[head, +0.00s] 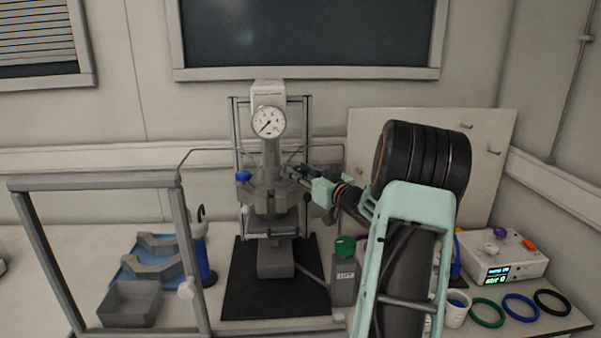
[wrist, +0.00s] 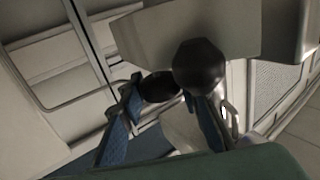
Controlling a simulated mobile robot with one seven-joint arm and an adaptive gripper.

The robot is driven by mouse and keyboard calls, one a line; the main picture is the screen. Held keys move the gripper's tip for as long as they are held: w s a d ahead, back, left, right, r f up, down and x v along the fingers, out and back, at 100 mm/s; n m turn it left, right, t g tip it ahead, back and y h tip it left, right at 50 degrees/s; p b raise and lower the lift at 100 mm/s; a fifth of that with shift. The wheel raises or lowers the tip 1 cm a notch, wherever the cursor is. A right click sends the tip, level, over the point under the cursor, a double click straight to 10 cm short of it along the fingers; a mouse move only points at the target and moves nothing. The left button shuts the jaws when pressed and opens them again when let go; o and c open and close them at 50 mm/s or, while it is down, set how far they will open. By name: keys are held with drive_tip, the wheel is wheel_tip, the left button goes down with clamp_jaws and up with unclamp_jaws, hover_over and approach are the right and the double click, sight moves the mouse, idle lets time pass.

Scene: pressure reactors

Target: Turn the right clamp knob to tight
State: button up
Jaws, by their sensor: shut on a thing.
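The pressure reactor (head: 270,200) stands upright in the middle of the head view, with a round gauge (head: 268,122) on top. A blue knob (head: 243,176) shows on its left side. My gripper (head: 302,173) reaches in from the right and meets the reactor's right side at clamp height. In the wrist view, my gripper's two blue-padded fingers (wrist: 168,112) are closed in around a dark round knob (wrist: 160,88), which I take as the right clamp knob. A larger dark knob-like end (wrist: 198,65) partly covers the right finger. In the head view my gripper hides the right knob, and its turn angle cannot be read.
An open grey frame (head: 95,182) stands front left, near a grey bin (head: 130,303) and a blue tray (head: 135,270). A control box (head: 500,255) and coloured rings (head: 521,307) lie to the right.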

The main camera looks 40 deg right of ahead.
drive_tip(key=shift+f+m+h+b, duration=0.2)
drive_tip(key=shift+m+h+b, duration=0.4)
drive_tip(key=shift+b, duration=0.5)
drive_tip(key=shift+a+m+h+b, duration=0.1)
drive_tip(key=shift+m+h+b, duration=0.2)
drive_tip(key=shift+h+b, duration=0.6)
drive_tip(key=m+g+h+b, duration=0.1)
drive_tip(key=m+h+b, duration=0.1)
drive_tip(key=b, duration=0.4)
drive_tip(key=shift+f+h, duration=0.15)
drive_tip(key=shift+h, duration=0.35)
drive_tip(key=shift+m+h+b, duration=0.3)
drive_tip(key=shift+b, duration=0.4)
drive_tip(key=g+h+b, duration=0.1)
drive_tip(key=b, duration=0.2)
drive_tip(key=shift+m, duration=0.4)
drive_tip(key=shift+r+m+g+h+b, duration=0.35)
drive_tip(key=shift+h+b, duration=0.25)
drive_tip(key=shift+b, duration=0.7)
drive_tip(key=o, duration=0.9)
